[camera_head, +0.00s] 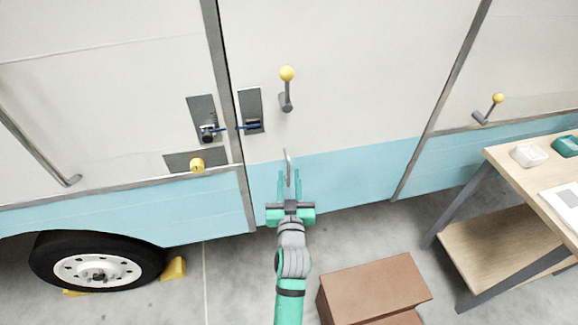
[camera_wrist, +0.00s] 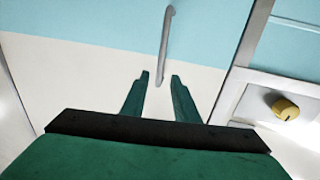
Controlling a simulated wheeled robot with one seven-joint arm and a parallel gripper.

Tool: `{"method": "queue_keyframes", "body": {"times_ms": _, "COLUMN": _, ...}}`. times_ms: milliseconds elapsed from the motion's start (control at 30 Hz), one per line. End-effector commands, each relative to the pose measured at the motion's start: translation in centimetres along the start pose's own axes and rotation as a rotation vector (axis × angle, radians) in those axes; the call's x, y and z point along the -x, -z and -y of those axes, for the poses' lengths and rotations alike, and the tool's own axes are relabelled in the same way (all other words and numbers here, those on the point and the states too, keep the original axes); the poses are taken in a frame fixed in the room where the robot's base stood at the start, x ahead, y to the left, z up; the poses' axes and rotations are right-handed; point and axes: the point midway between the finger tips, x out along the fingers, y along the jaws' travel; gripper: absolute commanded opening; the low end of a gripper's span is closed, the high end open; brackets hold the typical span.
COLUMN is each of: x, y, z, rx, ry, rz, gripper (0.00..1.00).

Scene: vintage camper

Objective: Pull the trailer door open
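The trailer door (camera_head: 350,110) is white above and light blue below, and it looks closed, flush with the wall. A thin grey upright handle (camera_head: 288,158) is on its lower left part. It also shows in the wrist view (camera_wrist: 166,40). My gripper (camera_head: 290,176) is open and points at the door just below the handle. In the wrist view, its green fingers (camera_wrist: 160,78) stand apart on either side of the handle's near end. Nothing is gripped. I cannot tell how far the fingertips are from the door.
A blue bar (camera_head: 235,127) spans the door seam between two grey latch plates. A lever with a yellow ball (camera_head: 287,74) is on the door. Brown steps (camera_head: 372,285) stand on the floor at right, near a workbench (camera_head: 500,220). A wheel (camera_head: 97,268) is at left.

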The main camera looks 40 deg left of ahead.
Motion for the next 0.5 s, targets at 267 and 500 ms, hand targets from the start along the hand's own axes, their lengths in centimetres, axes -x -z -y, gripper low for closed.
{"method": "queue_keyframes", "body": {"times_ms": 267, "x": -3.9, "y": 0.0, "z": -0.1, "rx": 0.001, "ry": -0.002, "rz": -0.001, "gripper": 0.27}}
{"method": "queue_keyframes", "body": {"times_ms": 500, "x": -5.1, "y": 0.0, "z": -0.3, "rx": 0.0, "ry": -0.004, "rz": -0.001, "gripper": 0.27}}
